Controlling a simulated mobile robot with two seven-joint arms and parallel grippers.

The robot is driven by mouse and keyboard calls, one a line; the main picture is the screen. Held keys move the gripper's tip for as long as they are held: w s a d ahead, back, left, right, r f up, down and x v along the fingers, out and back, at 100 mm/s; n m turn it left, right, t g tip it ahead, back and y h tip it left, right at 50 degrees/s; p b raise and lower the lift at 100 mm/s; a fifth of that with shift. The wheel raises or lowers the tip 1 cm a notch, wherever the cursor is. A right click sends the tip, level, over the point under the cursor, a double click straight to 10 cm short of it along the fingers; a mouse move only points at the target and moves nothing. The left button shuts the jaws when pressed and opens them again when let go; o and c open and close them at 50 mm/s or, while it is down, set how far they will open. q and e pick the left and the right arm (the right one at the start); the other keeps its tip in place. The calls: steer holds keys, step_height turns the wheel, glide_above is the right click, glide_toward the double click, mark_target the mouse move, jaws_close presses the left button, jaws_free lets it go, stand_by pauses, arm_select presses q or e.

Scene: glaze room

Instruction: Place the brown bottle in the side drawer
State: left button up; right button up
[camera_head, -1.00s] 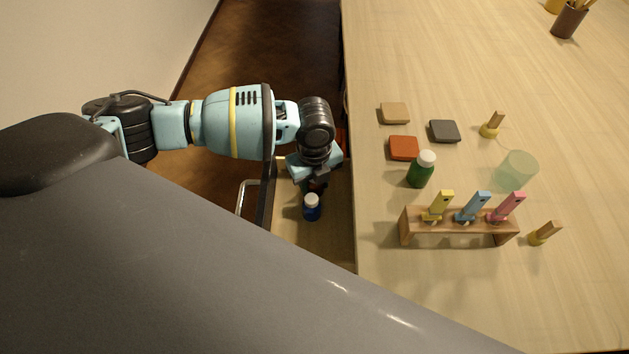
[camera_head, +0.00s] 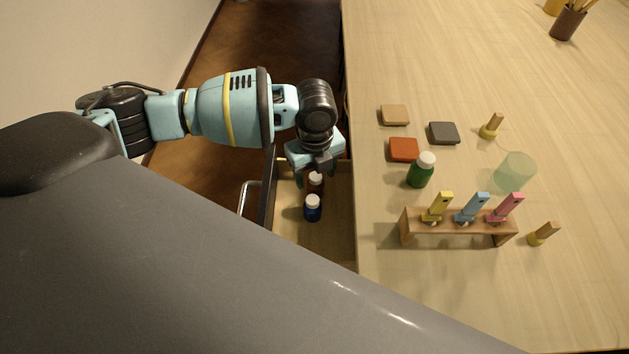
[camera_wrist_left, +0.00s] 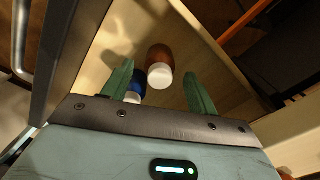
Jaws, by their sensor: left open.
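The brown bottle (camera_head: 316,184) with a white cap stands in the open side drawer (camera_head: 330,228), beside a blue bottle (camera_head: 312,208). In the left wrist view the brown bottle (camera_wrist_left: 160,62) shows its white cap between and beyond the fingers, and the blue bottle (camera_wrist_left: 135,86) is partly hidden behind one finger. My left gripper (camera_head: 317,176) is over the drawer, just above the brown bottle. In the left wrist view my left gripper (camera_wrist_left: 160,85) is open, its fingers apart. My right gripper is not in view.
The table (camera_head: 430,290) holds a green bottle (camera_head: 421,170), a wooden rack (camera_head: 460,228) with colored tools, several tiles, a translucent green cup (camera_head: 515,171) and stamps. The drawer front (camera_head: 268,195) with its handle stands left of the bottles.

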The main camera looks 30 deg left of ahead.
mark_target(315, 176)
arm_select(q)
step_height(315, 176, up, 6)
steer(key=shift+r, duration=0.15)
steer(key=shift+r+p, duration=0.3)
steer(key=shift+r, duration=0.4)
steer(key=shift+f, duration=0.1)
